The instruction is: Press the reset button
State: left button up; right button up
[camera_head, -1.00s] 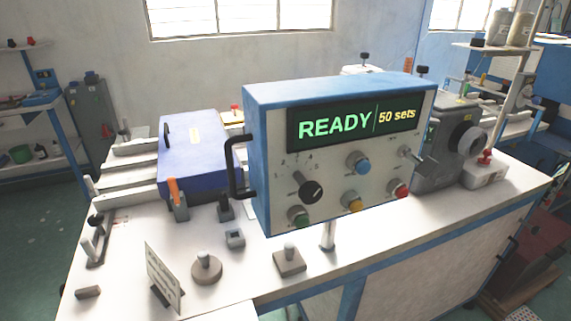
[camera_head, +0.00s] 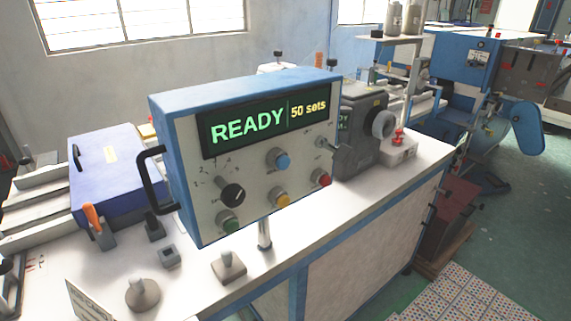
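The control panel (camera_head: 253,178) is a blue and white box on a post, slightly tilted in view. Its screen (camera_head: 262,119) reads "READY" and "50 sets". On its face are a green button (camera_head: 228,221), a blue button (camera_head: 279,158), a yellow button (camera_head: 281,199) and a red button (camera_head: 321,177). A black dial (camera_head: 231,194) and a small toggle switch (camera_head: 326,142) are there too. The labels are too small to read, so I cannot tell which button is marked reset. Neither of my grippers is in view.
The panel stands over a white workbench (camera_head: 331,212). A blue covered unit (camera_head: 112,178) is at left and a grey machine (camera_head: 357,135) is behind at right. A black handle (camera_head: 151,182) sticks out on the panel's left. Green floor is open at far right.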

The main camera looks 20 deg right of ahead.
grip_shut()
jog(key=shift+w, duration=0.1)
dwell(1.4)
